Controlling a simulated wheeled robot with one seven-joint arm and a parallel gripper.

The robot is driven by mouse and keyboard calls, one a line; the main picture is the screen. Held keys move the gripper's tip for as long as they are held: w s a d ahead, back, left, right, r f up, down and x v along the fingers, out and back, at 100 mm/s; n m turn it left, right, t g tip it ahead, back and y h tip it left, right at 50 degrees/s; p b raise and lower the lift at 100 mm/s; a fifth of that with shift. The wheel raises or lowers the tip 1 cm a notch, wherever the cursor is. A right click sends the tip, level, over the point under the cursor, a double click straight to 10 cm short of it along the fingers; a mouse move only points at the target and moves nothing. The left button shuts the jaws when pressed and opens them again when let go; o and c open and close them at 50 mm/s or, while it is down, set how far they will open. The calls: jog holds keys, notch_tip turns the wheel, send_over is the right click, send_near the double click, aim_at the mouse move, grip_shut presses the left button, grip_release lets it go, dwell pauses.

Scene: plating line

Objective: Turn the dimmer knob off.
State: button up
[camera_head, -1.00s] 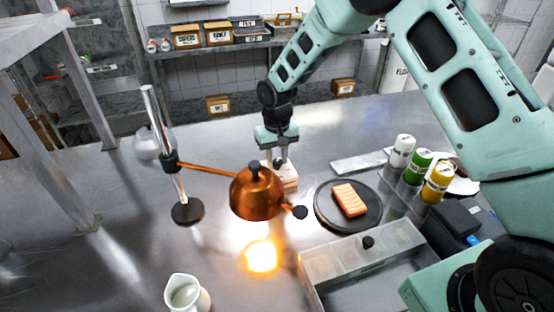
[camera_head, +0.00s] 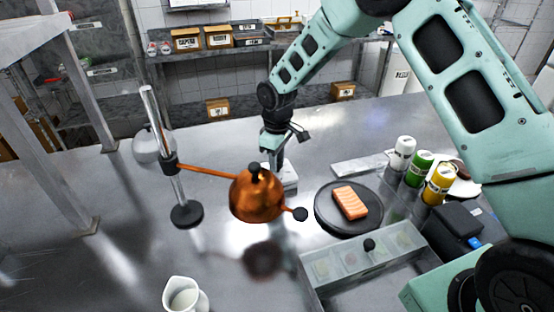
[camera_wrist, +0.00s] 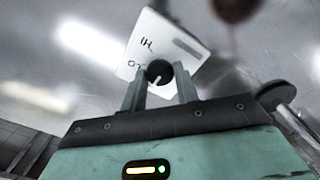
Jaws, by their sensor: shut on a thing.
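The dimmer is a white box (camera_wrist: 165,42) with a dark round knob (camera_wrist: 159,71) carrying a pale pointer line; "HI" and another, partly readable mark are printed on its face. My gripper (camera_wrist: 160,84) is shut on the knob, one finger on each side. In the head view the white box (camera_head: 290,176) stands on the steel table behind the copper lamp, and my gripper (camera_head: 274,160) reaches down to it; the knob is hidden there. The copper heat lamp (camera_head: 256,196) hangs from its arm and casts no glow on the table.
A black plate (camera_head: 330,222) with a salmon piece (camera_head: 350,202) lies right of the lamp. Several bottles (camera_head: 420,168) stand further right. A lidded bin tray (camera_head: 320,268) is in front, a white jug (camera_head: 184,297) at front left. The lamp stand (camera_head: 187,213) is at left.

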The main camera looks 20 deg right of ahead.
jog(key=shift+w+r, duration=0.1)
dwell(0.4)
jog(key=o, duration=1)
jog(key=shift+c, duration=0.2)
notch_tip(320, 180, up, 17)
jog(key=b, duration=0.3)
jog(key=shift+r, duration=0.15)
